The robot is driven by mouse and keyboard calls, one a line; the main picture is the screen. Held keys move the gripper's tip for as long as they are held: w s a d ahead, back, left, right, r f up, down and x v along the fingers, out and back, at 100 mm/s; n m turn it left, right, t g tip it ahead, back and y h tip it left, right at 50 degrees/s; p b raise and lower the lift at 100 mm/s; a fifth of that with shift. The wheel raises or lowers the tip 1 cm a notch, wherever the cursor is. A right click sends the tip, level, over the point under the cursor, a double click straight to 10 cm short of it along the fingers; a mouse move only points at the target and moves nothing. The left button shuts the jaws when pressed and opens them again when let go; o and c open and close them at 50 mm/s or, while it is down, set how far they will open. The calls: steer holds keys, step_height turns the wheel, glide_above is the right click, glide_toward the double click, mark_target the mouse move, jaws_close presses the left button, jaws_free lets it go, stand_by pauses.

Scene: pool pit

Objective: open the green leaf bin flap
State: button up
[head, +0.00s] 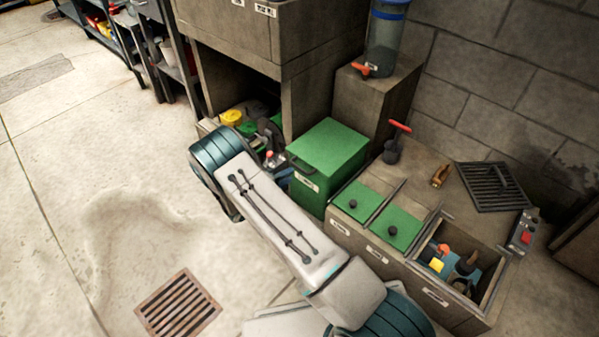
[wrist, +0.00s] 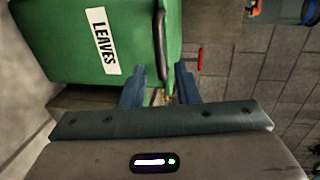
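The green leaf bin (head: 327,158) stands in the middle of the head view, its lid down flat. In the wrist view the bin (wrist: 60,45) fills the upper left, with a white LEAVES label (wrist: 106,42) and a dark bar handle (wrist: 160,45) along the lid's edge. My gripper (wrist: 161,78) has its two blue fingers apart, with the near end of the handle and the green lid edge lined up between them. I cannot tell whether they touch. In the head view my gripper (head: 272,158) is at the bin's left side, partly hidden by my arm.
Right of the bin is a low counter with two green lids (head: 392,228) and an open compartment (head: 455,270) of small items. A clear container with an orange tap (head: 385,45) stands behind. A shelf with yellow and green items (head: 232,117) is at left. A floor grate (head: 178,303) lies in front.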

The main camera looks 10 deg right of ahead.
mark_target(299, 169)
steer(key=b+x, duration=0.2)
steer(key=x, duration=0.5)
jaws_close()
